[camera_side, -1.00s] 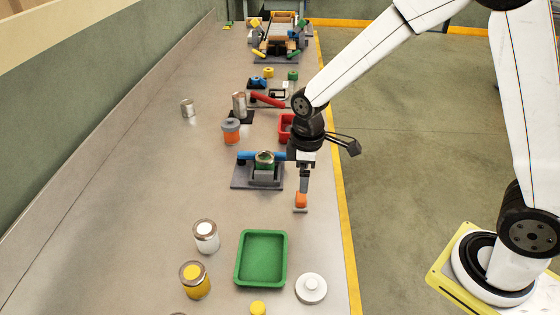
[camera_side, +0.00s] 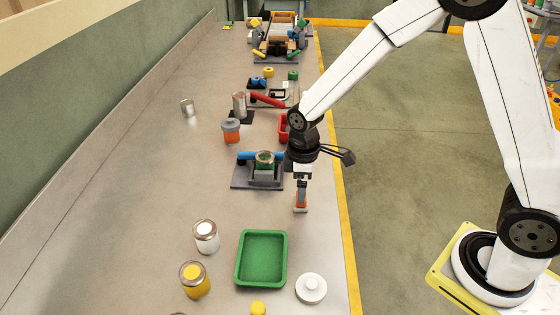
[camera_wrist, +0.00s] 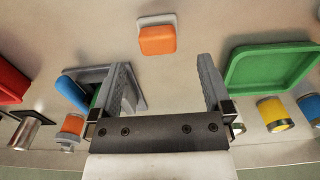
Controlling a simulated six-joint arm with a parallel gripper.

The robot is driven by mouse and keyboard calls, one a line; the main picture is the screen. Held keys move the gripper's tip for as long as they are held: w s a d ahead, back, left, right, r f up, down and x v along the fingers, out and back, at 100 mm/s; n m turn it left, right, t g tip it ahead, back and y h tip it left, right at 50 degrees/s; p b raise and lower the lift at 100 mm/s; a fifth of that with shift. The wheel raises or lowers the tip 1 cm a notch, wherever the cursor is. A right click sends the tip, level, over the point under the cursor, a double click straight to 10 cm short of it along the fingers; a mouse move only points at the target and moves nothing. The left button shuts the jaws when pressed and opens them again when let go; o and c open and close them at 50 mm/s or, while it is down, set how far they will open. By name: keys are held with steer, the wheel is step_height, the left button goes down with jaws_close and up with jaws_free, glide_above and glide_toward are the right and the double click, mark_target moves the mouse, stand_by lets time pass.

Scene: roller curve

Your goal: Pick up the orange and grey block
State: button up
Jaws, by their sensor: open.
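The orange and grey block (camera_side: 300,207) stands near the table's right edge, orange on top of a pale grey base. My gripper (camera_side: 302,190) is open and directly above it in the side view, with a finger overlapping the orange part. In the wrist view the block (camera_wrist: 157,40) lies beyond the fingertips of my gripper (camera_wrist: 164,64), roughly centred between them. Nothing is between the fingers. The side view does not show whether a finger touches the block.
A grey fixture with a blue bar (camera_side: 250,184) stands just left of my gripper. A green tray (camera_side: 239,262), a white round lid (camera_side: 311,288) and jars (camera_side: 206,237) are nearer the camera. Bare table lies around the block.

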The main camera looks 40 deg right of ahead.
steer(key=shift+d+f, duration=0.15)
steer(key=shift+f, duration=2.25)
jaws_close()
